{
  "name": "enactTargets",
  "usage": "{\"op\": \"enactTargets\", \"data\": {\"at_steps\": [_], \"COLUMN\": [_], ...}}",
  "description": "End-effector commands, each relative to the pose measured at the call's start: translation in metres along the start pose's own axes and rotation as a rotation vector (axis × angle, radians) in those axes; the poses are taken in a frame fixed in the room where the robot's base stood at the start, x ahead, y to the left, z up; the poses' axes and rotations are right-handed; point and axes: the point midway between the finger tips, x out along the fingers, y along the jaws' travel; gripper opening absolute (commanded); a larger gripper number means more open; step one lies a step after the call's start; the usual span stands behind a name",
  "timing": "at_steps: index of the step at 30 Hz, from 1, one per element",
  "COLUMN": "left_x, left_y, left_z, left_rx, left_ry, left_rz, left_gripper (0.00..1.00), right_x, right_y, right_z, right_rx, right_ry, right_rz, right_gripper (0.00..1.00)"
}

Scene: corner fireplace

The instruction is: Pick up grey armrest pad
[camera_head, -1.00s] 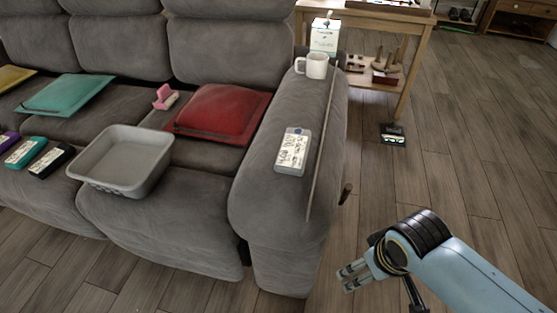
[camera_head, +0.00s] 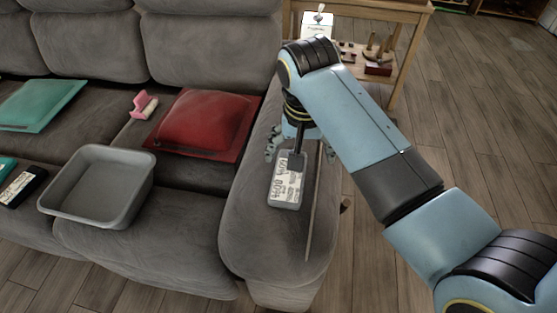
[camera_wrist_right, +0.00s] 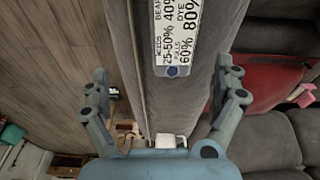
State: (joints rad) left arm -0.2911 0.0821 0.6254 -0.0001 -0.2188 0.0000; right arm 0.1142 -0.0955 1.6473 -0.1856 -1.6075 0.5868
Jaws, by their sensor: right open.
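The grey armrest pad (camera_head: 285,188) is a small grey block with a white printed label. It lies flat on the sofa's right armrest (camera_head: 262,235). In the right wrist view the pad (camera_wrist_right: 177,35) is at the top centre, its near end beyond my fingers. My right gripper (camera_head: 299,152) is open and empty, above the armrest near the pad's far end. In the right wrist view its two fingers (camera_wrist_right: 168,85) stand wide apart, with the armrest between them. The arm hides part of the armrest behind it. My left gripper is out of view.
A thin rod (camera_head: 314,205) runs along the armrest, right of the pad. A red cushion (camera_head: 205,122), a pink item (camera_head: 142,104) and a grey tray (camera_head: 62,207) are on the sofa. A white carton (camera_head: 316,27) stands behind on a wooden table (camera_head: 400,20).

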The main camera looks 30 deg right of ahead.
Motion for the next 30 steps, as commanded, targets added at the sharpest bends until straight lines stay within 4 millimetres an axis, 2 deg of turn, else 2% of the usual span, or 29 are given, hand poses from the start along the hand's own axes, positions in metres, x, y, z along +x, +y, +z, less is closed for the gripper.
{"op": "enactTargets", "data": {"at_steps": [3, 9, 14, 24, 30], "left_x": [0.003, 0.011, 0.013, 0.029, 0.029], "left_y": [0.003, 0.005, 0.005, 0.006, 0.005], "left_z": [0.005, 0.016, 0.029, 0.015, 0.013], "left_rx": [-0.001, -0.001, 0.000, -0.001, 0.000], "left_ry": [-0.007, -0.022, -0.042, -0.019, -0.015], "left_rz": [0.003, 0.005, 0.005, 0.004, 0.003], "left_gripper": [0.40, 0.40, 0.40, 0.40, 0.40], "right_x": [0.009, 0.044, 0.057, 0.103, 0.108], "right_y": [-0.011, -0.011, -0.012, -0.018, -0.018], "right_z": [-0.005, -0.004, -0.004, 0.006, 0.005], "right_rx": [0.026, 0.030, 0.029, 0.029, 0.029], "right_ry": [-0.010, -0.010, -0.010, -0.009, -0.008], "right_rz": [0.006, 0.007, 0.005, 0.006, 0.004], "right_gripper": [0.96, 0.96, 0.96, 0.96, 0.96]}}
